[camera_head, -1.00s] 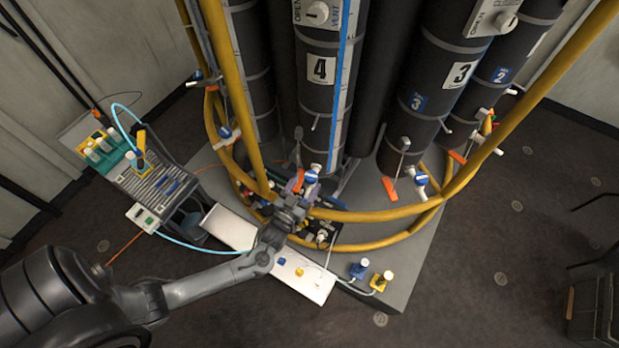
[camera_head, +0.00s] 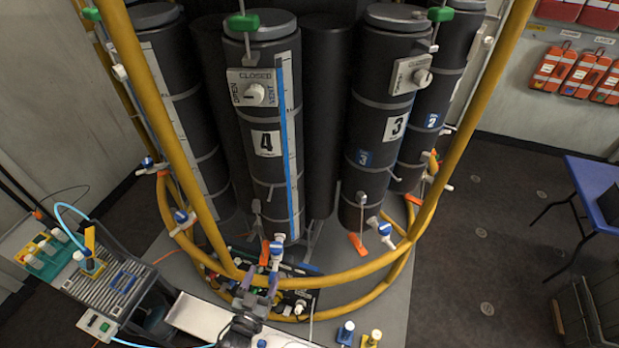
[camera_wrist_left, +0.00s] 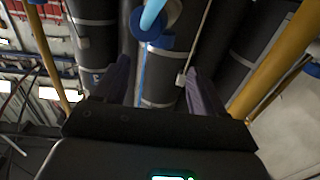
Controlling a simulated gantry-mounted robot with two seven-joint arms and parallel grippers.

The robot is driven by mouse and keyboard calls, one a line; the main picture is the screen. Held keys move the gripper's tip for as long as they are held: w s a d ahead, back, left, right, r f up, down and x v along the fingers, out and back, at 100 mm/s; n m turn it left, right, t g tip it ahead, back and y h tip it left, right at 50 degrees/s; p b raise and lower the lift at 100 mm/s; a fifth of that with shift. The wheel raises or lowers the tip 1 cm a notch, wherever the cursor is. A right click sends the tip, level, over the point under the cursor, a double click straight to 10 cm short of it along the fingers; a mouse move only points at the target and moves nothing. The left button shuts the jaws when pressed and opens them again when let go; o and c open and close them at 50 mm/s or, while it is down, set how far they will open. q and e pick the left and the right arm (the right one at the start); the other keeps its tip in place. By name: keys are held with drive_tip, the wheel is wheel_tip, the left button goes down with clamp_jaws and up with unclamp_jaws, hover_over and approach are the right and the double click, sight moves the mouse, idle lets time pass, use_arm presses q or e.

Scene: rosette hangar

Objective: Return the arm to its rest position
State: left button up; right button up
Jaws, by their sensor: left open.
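My left gripper (camera_head: 261,283) is low in the head view, in front of the cylinder marked 4 (camera_head: 266,168). Its two purplish fingers are open and apart. A blue-and-white valve (camera_head: 277,250) on that cylinder's lower end is just beyond the fingertips. In the left wrist view the gripper (camera_wrist_left: 158,68) shows open, with nothing held between the fingers. A blue round valve knob (camera_wrist_left: 152,25) with a light blue rod is ahead of the fingers there. My right gripper is in neither view.
Yellow rails (camera_head: 340,277) curve around the black cylinders, close to my left gripper. A white board (camera_head: 200,316) lies below. A cart with bottles (camera_head: 95,275) stands at left. A blue table (camera_head: 598,190) is at right, with bare floor (camera_head: 490,240) between.

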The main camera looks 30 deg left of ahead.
use_arm(q)
drive_tip(key=s+d+r+g+h+p, duration=0.35)
drive_tip(key=d+r+g+p, duration=0.3)
drive_tip(key=r, duration=0.65)
drive_tip(key=s+d+m+g, duration=0.2)
drive_tip(key=s+m+g, duration=0.2)
drive_tip(key=s+g, duration=0.3)
drive_tip(key=s+r, duration=0.1)
drive_tip(key=s, duration=0.3)
drive_tip(key=shift+s+d+m+h, duration=0.2)
drive_tip(key=shift+s+m+h, duration=0.1)
drive_tip(key=shift+s+h, duration=0.1)
drive_tip(key=shift+g, duration=0.25)
